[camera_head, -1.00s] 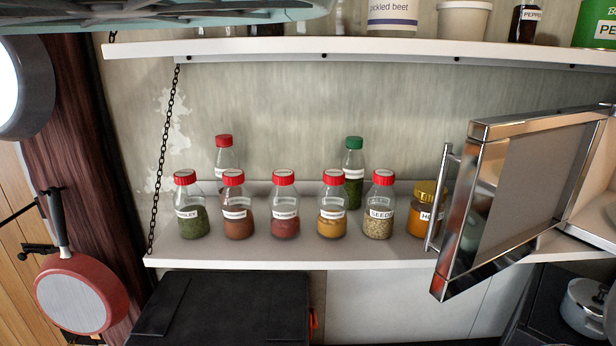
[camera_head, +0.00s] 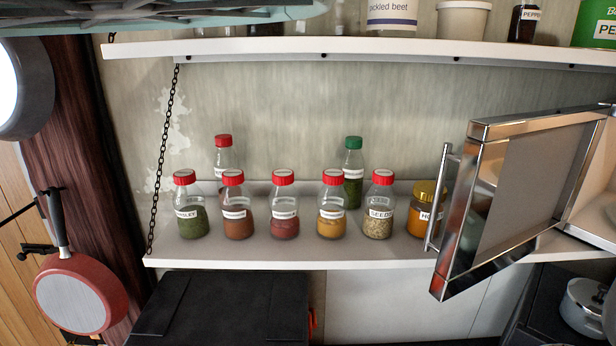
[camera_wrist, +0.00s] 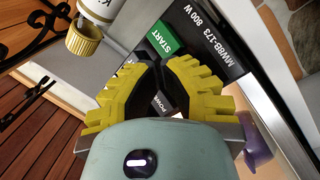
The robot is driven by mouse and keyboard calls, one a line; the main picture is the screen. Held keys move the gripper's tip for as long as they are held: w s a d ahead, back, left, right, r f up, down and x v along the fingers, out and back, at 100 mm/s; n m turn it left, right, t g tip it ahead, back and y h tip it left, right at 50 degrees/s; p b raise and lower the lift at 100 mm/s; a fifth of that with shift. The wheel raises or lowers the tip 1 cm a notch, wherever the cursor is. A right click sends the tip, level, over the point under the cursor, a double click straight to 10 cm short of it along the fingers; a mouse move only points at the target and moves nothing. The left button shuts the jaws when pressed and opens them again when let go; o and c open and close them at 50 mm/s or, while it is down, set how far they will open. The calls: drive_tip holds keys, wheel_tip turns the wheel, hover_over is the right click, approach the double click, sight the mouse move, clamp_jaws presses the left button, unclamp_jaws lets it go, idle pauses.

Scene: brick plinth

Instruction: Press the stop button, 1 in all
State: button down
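The black control panel (camera_wrist: 208,40) of the microwave, marked 800 W, is in the wrist view. It bears a green START button (camera_wrist: 157,43) and a dark button labelled POWER (camera_wrist: 160,102), partly hidden by my fingers. No stop button is readable; my gripper covers part of the panel. My gripper (camera_wrist: 155,68) has yellow ridged pads and dark fingertips that come together over the panel, just below the START button in the picture. It looks shut with nothing between the tips. I cannot tell whether it touches the panel. The head view does not show my gripper.
An open metal-framed door (camera_head: 515,200) juts out at the right of the head view. The shelf (camera_head: 300,252) holds several spice bottles and a honey jar (camera_head: 426,212). A red pan (camera_head: 82,293) hangs at left. A yellow-capped container (camera_wrist: 84,40) is near my gripper.

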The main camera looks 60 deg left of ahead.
drive_tip(key=shift+w, duration=0.1)
idle(0.3)
drive_tip(key=shift+w, duration=0.35)
drive_tip(key=shift+w+d+p, duration=0.1)
drive_tip(key=shift+w+p, duration=0.25)
drive_tip(key=shift+w, duration=0.45)
idle(1.1)
drive_tip(key=shift+s+a, duration=0.25)
drive_tip(key=shift+s, duration=0.95)
drive_tip(key=shift+s, duration=0.1)
